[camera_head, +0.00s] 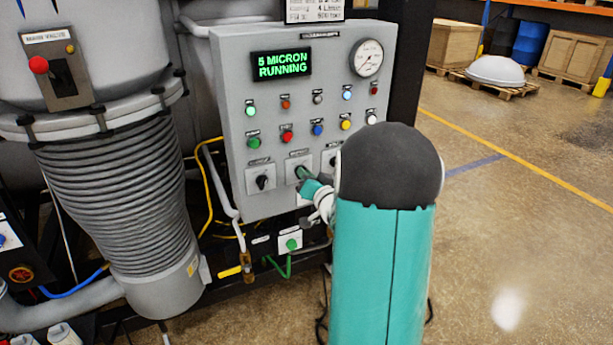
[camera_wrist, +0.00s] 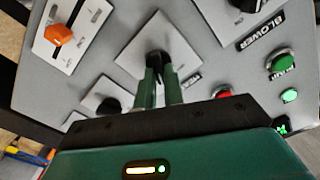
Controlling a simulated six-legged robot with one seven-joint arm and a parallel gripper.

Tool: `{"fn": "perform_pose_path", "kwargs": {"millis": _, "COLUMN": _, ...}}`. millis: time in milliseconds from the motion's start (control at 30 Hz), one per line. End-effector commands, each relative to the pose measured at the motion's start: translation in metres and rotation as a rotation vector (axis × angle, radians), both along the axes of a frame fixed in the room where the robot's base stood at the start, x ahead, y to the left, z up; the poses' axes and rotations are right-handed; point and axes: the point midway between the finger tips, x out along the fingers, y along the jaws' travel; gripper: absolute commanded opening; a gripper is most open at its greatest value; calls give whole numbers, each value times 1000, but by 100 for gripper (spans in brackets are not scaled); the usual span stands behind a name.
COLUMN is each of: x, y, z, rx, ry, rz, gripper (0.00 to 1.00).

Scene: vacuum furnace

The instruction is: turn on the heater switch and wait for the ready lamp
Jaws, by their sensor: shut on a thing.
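A grey control panel (camera_head: 232,95) fills the middle of the head view, with three rotary switches in its lower row. My gripper (camera_head: 310,184) is at the middle switch, and its fingers hide part of it. In the wrist view my gripper (camera_wrist: 160,88) is shut on the dark knob of a rotary switch (camera_wrist: 157,48) on a square pale plate. The left rotary switch (camera_head: 262,182) is free. Small indicator lamps line the panel; the upper left one (camera_head: 250,111) glows green. I cannot tell which is the ready lamp.
The display (camera_head: 281,65) reads "5 MICRON RUNNING". A dial gauge (camera_head: 367,58) is beside it. In the wrist view an orange lever (camera_wrist: 58,34) and a knob (camera_wrist: 245,4) marked "BLOWER" flank my gripper. A ribbed grey vessel (camera_head: 118,190) stands left; open floor lies right.

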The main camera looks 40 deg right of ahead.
Motion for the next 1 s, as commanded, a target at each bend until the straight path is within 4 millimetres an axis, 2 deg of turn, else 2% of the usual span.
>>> {"fn": "perform_pose_path", "kwargs": {"millis": 200, "x": -1, "y": 0, "z": 0, "rx": 1, "ry": 0, "rz": -1, "gripper": 0}}
{"fn": "perform_pose_path", "kwargs": {"millis": 233, "x": -1, "y": 0, "z": 0, "rx": 1, "ry": 0, "rz": -1, "gripper": 12}}
{"fn": "perform_pose_path", "kwargs": {"millis": 333, "x": 0, "y": 0, "z": 0, "rx": 1, "ry": 0, "rz": -1, "gripper": 32}}
{"fn": "perform_pose_path", "kwargs": {"millis": 600, "x": -1, "y": 0, "z": 0, "rx": 0, "ry": 0, "rz": -1, "gripper": 32}}
{"fn": "perform_pose_path", "kwargs": {"millis": 733, "x": -7, "y": 2, "z": 0, "rx": -1, "ry": 1, "rz": -1, "gripper": 32}}
{"fn": "perform_pose_path", "kwargs": {"millis": 867, "x": -25, "y": 7, "z": 1, "rx": -1, "ry": 0, "rz": -2, "gripper": 32}}
{"fn": "perform_pose_path", "kwargs": {"millis": 1000, "x": -54, "y": 15, "z": 0, "rx": -1, "ry": 1, "rz": -4, "gripper": 32}}
